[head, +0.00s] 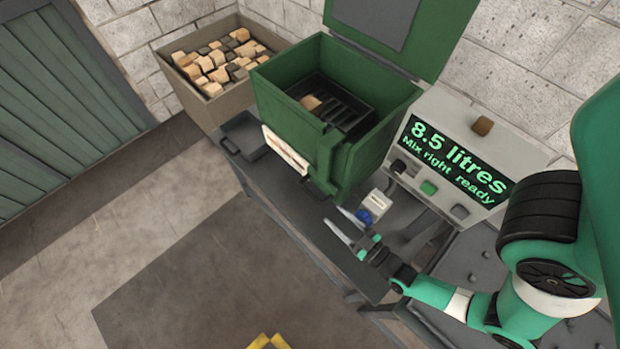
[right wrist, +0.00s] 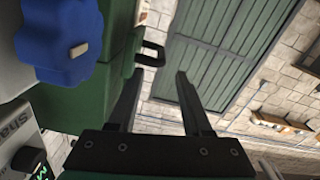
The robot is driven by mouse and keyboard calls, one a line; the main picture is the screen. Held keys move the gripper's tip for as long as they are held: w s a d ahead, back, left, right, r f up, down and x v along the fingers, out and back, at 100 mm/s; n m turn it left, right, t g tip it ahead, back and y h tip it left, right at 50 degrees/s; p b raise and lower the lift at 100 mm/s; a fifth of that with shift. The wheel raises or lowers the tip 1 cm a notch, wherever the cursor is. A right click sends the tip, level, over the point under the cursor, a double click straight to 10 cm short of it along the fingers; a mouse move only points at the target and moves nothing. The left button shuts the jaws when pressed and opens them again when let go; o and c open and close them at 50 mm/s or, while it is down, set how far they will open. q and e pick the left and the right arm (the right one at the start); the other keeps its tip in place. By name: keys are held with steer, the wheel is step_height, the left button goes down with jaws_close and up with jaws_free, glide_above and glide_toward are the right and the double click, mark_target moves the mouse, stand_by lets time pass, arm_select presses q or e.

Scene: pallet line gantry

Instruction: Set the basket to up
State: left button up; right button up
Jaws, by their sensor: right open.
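A dark slatted basket (head: 352,108) sits inside the open green box (head: 282,75), with a wood-coloured block in it. A dark handle (head: 316,190) sticks out low on the box's front; a dark handle also shows in the right wrist view (right wrist: 152,54). My right gripper (head: 338,218) is open and empty, in front of the box and beside a small white unit (head: 376,201) with a blue knob (head: 364,216). In the right wrist view, the blue knob (right wrist: 62,38) is left of the fingers, apart from them. My left gripper is not in view.
A grey console (head: 492,137) right of the box has a screen reading "8.5 litres, Mix right, ready", a green button (head: 429,188) and other controls. A bin of blocks (head: 215,67) stands at the back left. A shallow dark tray (head: 243,133) lies left of the box. The floor in front is mostly clear.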

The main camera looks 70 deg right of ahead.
mark_target(309, 192)
steer(key=x, duration=1.1)
steer(key=shift+w+r+b, duration=0.1)
steer(key=shift+w+b, duration=0.2)
steer(key=shift+w, duration=0.05)
steer(key=shift+a, duration=0.1)
jaws_close()
stand_by(0.6)
